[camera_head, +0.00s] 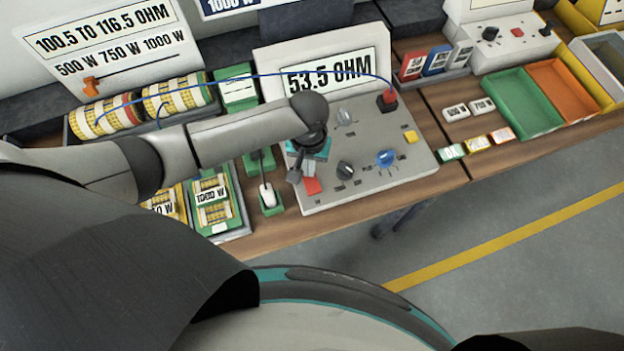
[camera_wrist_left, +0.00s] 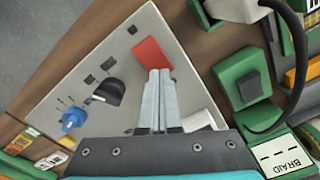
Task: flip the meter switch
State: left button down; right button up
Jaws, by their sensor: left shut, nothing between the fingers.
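The meter (camera_head: 425,165) is a light grey sloped panel with a display (camera_head: 332,75) reading 53.5 OHM. It carries a black knob (camera_head: 345,168), a blue knob (camera_head: 386,158), a pale knob (camera_head: 344,116) and a yellow button (camera_head: 410,136). A red rectangular piece (camera_head: 313,186), seemingly a switch, lies near the panel's front left corner; it also shows in the left wrist view (camera_wrist_left: 152,54). My left gripper (camera_head: 296,178) is shut and empty, its fingertips (camera_wrist_left: 160,72) at the near edge of the red piece. I cannot tell whether they touch it.
A blue cable runs over my left arm to a red plug (camera_head: 388,98) on the meter. A white probe (camera_head: 268,195) stands in a green holder left of the meter. Wound resistors (camera_head: 105,115) sit at the left. Green (camera_head: 520,105) and orange (camera_head: 563,92) trays stand at the right.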

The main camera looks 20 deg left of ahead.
pick_arm(q)
jog(key=shift+f+b, duration=0.35)
jog(key=shift+f, duration=0.35)
dwell(0.3)
notch_tip(320, 180, up, 5)
jog(key=p, duration=0.6)
jog(key=shift+r+p, duration=0.55)
jog(key=shift+r, duration=0.5)
